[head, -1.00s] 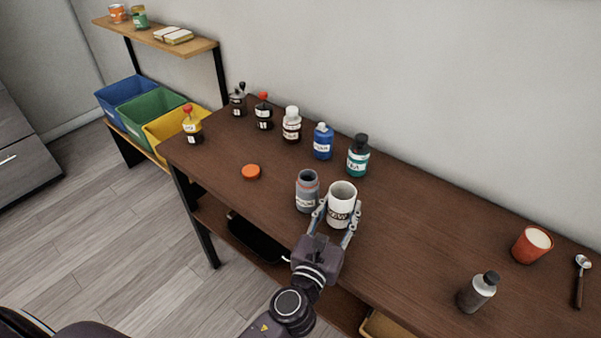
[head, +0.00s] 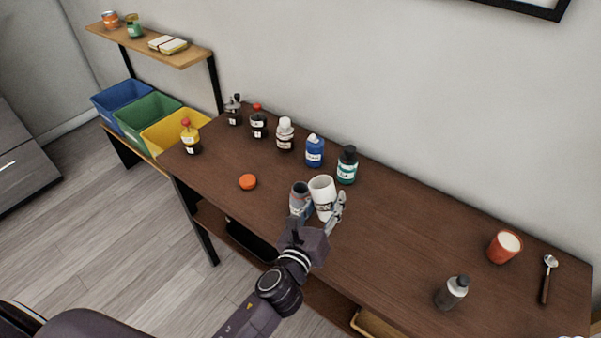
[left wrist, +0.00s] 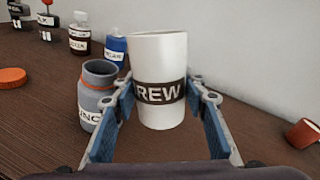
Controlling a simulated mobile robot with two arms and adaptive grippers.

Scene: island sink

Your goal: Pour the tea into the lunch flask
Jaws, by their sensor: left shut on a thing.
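My left gripper (head: 321,219) is shut on a white mug (head: 323,190) with a dark band. The band reads "REW" on the mug in the left wrist view (left wrist: 159,80). The mug tilts slightly toward the lunch flask, and its contents are hidden. The grey lunch flask (head: 299,200) stands upright and open just left of the mug. In the left wrist view the flask (left wrist: 99,95) shows a label with "UNC", and its mouth is lower than the mug's rim. An orange lid (head: 248,182) lies on the table left of the flask. My right gripper is out of view.
Several bottles, including a blue one (head: 314,152) and a green one (head: 347,167), stand along the table's back. A grey bottle (head: 452,293), red cup (head: 504,247) and spoon (head: 547,279) are at the right. The table (head: 410,235) between is clear.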

